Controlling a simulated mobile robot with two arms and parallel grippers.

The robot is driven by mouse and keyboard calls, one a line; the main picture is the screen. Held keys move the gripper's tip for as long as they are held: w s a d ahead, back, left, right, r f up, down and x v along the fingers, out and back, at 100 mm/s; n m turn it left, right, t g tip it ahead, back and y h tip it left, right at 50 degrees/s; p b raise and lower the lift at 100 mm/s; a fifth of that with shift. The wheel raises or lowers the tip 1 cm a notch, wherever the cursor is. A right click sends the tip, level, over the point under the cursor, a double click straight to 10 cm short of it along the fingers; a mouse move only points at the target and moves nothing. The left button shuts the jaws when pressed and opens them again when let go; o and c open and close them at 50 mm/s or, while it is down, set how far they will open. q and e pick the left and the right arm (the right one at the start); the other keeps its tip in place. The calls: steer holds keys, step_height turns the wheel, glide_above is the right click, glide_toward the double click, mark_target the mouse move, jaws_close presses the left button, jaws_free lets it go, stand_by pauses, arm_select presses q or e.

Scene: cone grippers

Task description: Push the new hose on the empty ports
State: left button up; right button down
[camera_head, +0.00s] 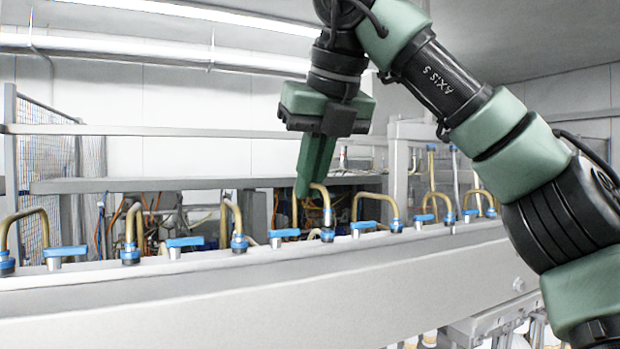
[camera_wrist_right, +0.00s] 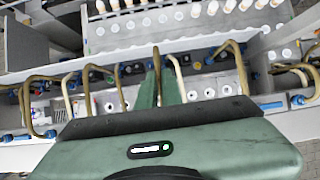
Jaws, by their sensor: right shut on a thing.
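My right gripper (camera_head: 303,192) points down over the rail in the head view. Its green fingers are shut on a bent tan hose (camera_head: 326,205). One leg of this hose comes down at a blue fitting (camera_head: 327,235); whether it is seated there I cannot tell. In the right wrist view the fingers (camera_wrist_right: 159,90) close around a tan hose (camera_wrist_right: 157,60), and its lower part is hidden by the gripper. A paler hose leg (camera_wrist_right: 178,76) shows just right of the fingers. Empty ports cannot be made out for sure. My left gripper is not in view.
Other bent hoses (camera_head: 231,215) stand along the long grey rail (camera_head: 250,290), with blue-handled valves (camera_head: 184,242) between them. Cables and a grey frame bar (camera_head: 160,185) lie behind. In the right wrist view, rows of pale cylinders (camera_wrist_right: 163,20) stand at the back.

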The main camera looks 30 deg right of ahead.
steer(key=shift+f+b, duration=0.8)
steer(key=shift+f, duration=0.2)
stand_by(0.8)
steer(key=c, duration=1.2)
jaws_free()
steer(key=shift+r, duration=0.1)
steer(key=shift+r+p, duration=1.25)
steer(key=shift+p, duration=0.15)
steer(key=shift+r+p, duration=0.9)
steer(key=shift+r, duration=0.3)
steer(key=shift+f, duration=0.1)
